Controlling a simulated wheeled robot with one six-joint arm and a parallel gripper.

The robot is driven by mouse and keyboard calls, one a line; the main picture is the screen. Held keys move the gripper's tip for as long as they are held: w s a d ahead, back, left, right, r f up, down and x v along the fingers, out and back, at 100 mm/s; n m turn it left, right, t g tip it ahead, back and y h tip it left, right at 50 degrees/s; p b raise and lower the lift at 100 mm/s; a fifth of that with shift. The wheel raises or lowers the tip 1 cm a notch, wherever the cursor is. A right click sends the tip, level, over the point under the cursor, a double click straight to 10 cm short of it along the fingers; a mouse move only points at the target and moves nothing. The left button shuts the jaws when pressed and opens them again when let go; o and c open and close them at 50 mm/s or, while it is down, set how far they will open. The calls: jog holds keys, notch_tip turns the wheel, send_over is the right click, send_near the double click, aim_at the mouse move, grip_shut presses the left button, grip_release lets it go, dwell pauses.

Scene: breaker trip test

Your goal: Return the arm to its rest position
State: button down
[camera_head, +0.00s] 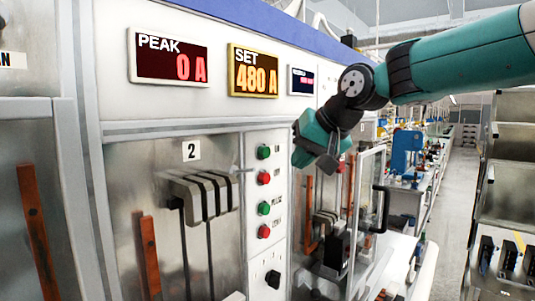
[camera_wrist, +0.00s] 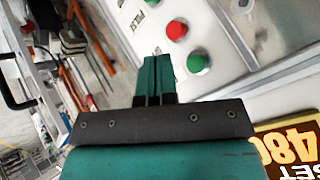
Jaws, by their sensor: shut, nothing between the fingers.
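My arm reaches in from the upper right in the head view, in teal and black. My gripper (camera_head: 325,165) hangs at its end, pointing down, in front of the cabinet's right part. In the wrist view my gripper (camera_wrist: 156,62) is shut, with its teal fingers together and nothing between them. Beyond the fingertips are a red button (camera_wrist: 176,30) and a green button (camera_wrist: 197,62) on the light panel. The fingers look apart from the panel, though the exact gap is hard to tell.
The cabinet (camera_head: 115,125) carries a PEAK display (camera_head: 168,58) reading 0 A and a SET display (camera_head: 253,72) reading 480 A. A column of green and red buttons (camera_head: 264,178) runs down its panel. A clear door with a black handle (camera_head: 380,208) stands open at right. An aisle (camera_head: 447,200) lies beyond.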

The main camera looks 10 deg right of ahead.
jog(key=s+a+f+n+g+b, duration=0.2)
jog(key=s+f+n+g+b, duration=0.1)
jog(key=s+f, duration=0.9)
jog(key=s+a+f+n+g+b, duration=0.3)
jog(key=s+f+n+g+b, duration=0.1)
jog(key=s+f, duration=0.9)
jog(key=s+n+b, duration=0.1)
jog(key=s, duration=0.3)
jog(key=shift+a+f+n+g, duration=0.15)
jog(key=shift+f+n+g, duration=0.1)
jog(key=shift+n+g, duration=0.05)
